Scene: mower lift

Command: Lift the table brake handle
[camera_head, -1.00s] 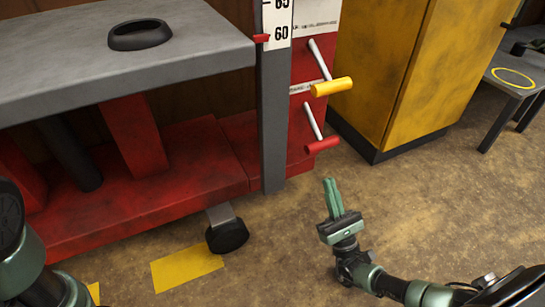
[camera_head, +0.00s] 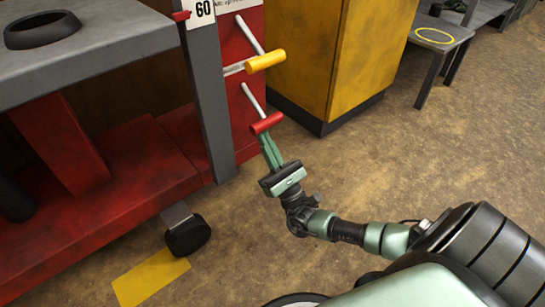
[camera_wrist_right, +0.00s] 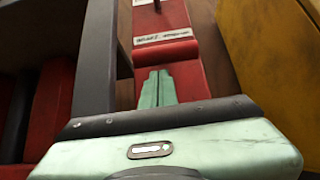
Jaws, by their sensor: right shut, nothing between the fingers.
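A red-gripped lever (camera_head: 267,123) with a white rod sits low on the red panel (camera_head: 236,92) of the lift. A yellow-gripped lever (camera_head: 265,61) is above it. I cannot read their labels well enough to tell which is the table brake handle. My right gripper (camera_head: 267,141) is shut and empty. Its green fingertips are just below the red grip and overlap its lower edge in the head view; contact is unclear. In the right wrist view the shut fingers (camera_wrist_right: 157,88) point up the red panel, towards a white label (camera_wrist_right: 163,38). My left gripper is not in view.
The grey post (camera_head: 206,90) stands just left of the levers. The grey lift table (camera_head: 110,45) and a black caster (camera_head: 187,235) are further left. A yellow cabinet (camera_head: 335,50) stands behind right. Open floor lies to the right.

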